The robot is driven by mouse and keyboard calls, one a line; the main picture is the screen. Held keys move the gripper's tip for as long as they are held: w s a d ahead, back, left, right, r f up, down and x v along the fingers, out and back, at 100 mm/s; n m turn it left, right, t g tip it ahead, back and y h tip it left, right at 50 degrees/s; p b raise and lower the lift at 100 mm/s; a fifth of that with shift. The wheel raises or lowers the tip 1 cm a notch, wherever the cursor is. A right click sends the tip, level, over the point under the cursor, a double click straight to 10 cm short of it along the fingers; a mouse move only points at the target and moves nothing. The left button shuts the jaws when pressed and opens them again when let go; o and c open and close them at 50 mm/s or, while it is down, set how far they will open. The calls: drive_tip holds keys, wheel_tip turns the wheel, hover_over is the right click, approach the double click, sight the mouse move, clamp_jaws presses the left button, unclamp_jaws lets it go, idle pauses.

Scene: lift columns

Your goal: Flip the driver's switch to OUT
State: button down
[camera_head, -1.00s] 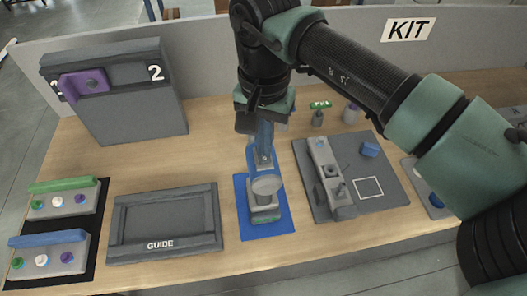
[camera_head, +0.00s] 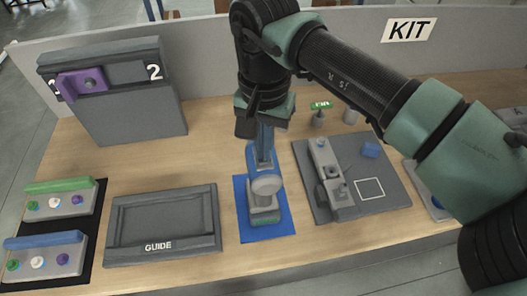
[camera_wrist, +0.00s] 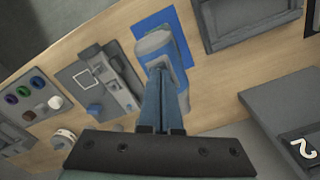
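My gripper (camera_head: 265,140) points down at the driver's far end. In the wrist view my blue fingers (camera_wrist: 160,72) look closed together with their tips at or very near the driver's body. I cannot tell whether they touch it. The switch and its position cannot be made out; the fingers partly cover that area.
A grey tray marked GUIDE (camera_head: 163,257) lies left of the blue mat. A grey board (camera_head: 391,201) with a raised fixture and a blue block (camera_head: 370,150) lies to the right. A slanted panel (camera_head: 126,116) with a purple slider (camera_head: 80,86) stands at back left.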

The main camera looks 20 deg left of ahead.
drive_tip(key=shift+f, duration=0.2)
drive_tip(key=shift+w+r+p, duration=0.1)
drive_tip(key=shift+r+p, duration=0.3)
drive_tip(key=shift+r, duration=0.4)
drive_tip(key=shift+r+p, duration=1.5)
drive_tip(key=shift+r, duration=1.3)
drive_tip(key=shift+a, duration=0.1)
